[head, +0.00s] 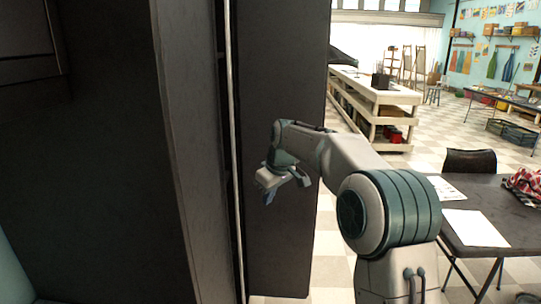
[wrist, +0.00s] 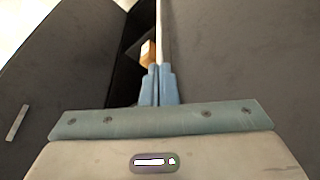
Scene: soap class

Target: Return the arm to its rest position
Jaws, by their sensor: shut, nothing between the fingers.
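My gripper (head: 269,198) hangs at the end of my bent arm in the head view, in front of a tall dark panel (head: 282,250). In the wrist view its two blue fingers (wrist: 159,84) are together, with nothing between them. The fingers point toward a narrow dark gap between two dark panels, and I cannot tell whether they touch an edge. A small tan object (wrist: 148,52) shows inside the gap, partly hidden.
A dark cabinet (head: 95,170) fills the left, close to my gripper. A panel with a pale handle (wrist: 17,123) stands left in the wrist view. A table with papers (head: 475,228) and a black chair (head: 470,161) stand right. A white workbench (head: 385,95) stands farther back.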

